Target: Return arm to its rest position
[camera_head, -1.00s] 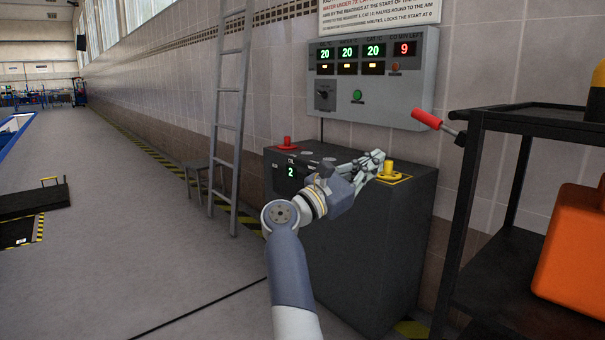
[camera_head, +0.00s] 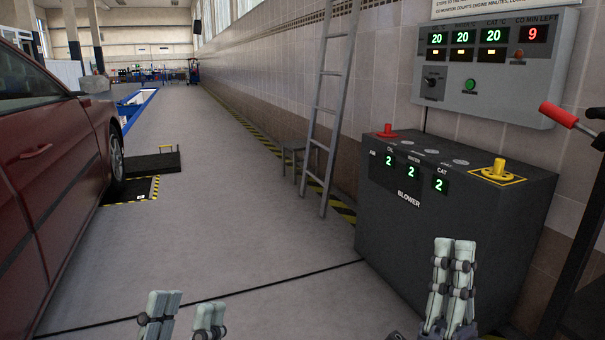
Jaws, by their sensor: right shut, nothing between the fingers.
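My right gripper (camera_head: 452,262) is in the lower right of the head view, fingers pointing up and pressed together with nothing between them. It is in front of the dark grey blower box (camera_head: 440,225) and apart from the yellow knob (camera_head: 497,170) on its top. My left gripper (camera_head: 185,312) shows at the bottom edge, its two fingers spread apart and empty. The arm links are mostly below the picture. The blower's displays (camera_head: 413,171) each read 2, and a red knob (camera_head: 386,131) is at its left corner.
A wall panel (camera_head: 487,62) shows 20, 20, 20 and 9. A ladder (camera_head: 328,110) and stool (camera_head: 291,160) stand by the wall. A red car (camera_head: 45,165) is on the left. A red-handled lever (camera_head: 558,115) juts in at right. The middle floor is clear.

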